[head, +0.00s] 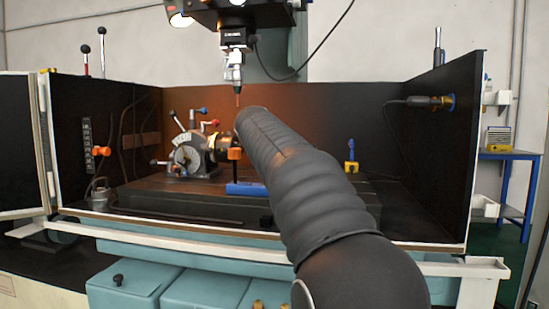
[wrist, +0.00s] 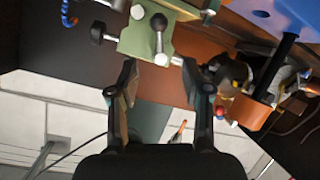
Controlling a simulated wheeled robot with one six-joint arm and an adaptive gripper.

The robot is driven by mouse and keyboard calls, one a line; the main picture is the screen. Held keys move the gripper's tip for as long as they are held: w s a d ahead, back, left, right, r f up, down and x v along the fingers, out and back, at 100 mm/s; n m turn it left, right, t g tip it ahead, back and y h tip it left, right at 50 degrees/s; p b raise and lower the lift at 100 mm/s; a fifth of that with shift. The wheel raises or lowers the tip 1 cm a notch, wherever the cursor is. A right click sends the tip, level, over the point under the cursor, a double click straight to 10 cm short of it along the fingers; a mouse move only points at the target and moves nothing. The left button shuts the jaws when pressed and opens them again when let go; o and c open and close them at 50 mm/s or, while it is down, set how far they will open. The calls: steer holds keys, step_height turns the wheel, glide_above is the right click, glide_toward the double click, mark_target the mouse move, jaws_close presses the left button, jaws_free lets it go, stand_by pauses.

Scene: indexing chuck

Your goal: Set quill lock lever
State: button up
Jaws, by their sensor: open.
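In the wrist view a pale green block (wrist: 135,38) carries a short metal lever (wrist: 159,42) with a black ball end, and more metal knobs. I cannot tell for certain which one is the quill lock lever. My gripper (wrist: 163,82) is open and empty, its two fingers apart just short of the block. The lever's silver end shows between and beyond the fingertips, with no contact visible. In the head view my arm hides the gripper and this block. The indexing chuck (head: 188,156), with several levers, stands left of my arm.
A blue stand with an orange block (head: 235,154) is beside my arm; its orange part also shows at right in the wrist view (wrist: 250,112). A spindle with a thin probe (head: 238,80) hangs above. Dark walls (head: 433,150) enclose the table at the sides and back.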

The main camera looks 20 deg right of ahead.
steer(key=shift+s+a, duration=0.15)
steer(key=shift+s, duration=0.05)
